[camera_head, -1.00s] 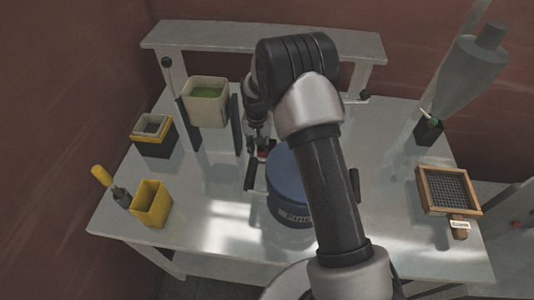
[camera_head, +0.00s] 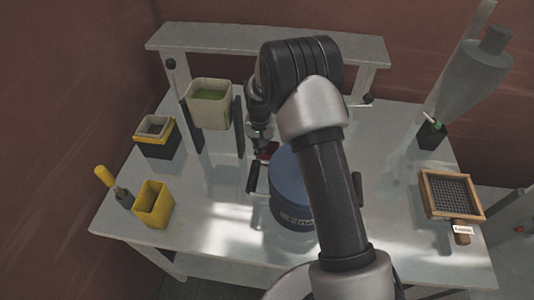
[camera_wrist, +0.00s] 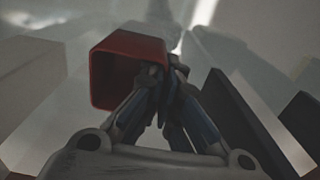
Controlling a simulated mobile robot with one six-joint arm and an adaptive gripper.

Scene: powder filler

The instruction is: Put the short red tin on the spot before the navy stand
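The short red tin (camera_wrist: 128,70) is in the wrist view with its open mouth turned towards the camera. My gripper (camera_wrist: 164,78) is closed on the tin's near right wall, with one finger at the inside and the other outside. A stand with dark upright panels (camera_head: 239,127) is to the left, holding a pale green bin (camera_head: 209,104).
The blue drum (camera_head: 288,190) with side handles is close to the tin and partly behind my arm. A yellow bin (camera_head: 154,205), a black-and-yellow box (camera_head: 156,147) and a framed sieve (camera_head: 451,193) stand on the table (camera_head: 215,215).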

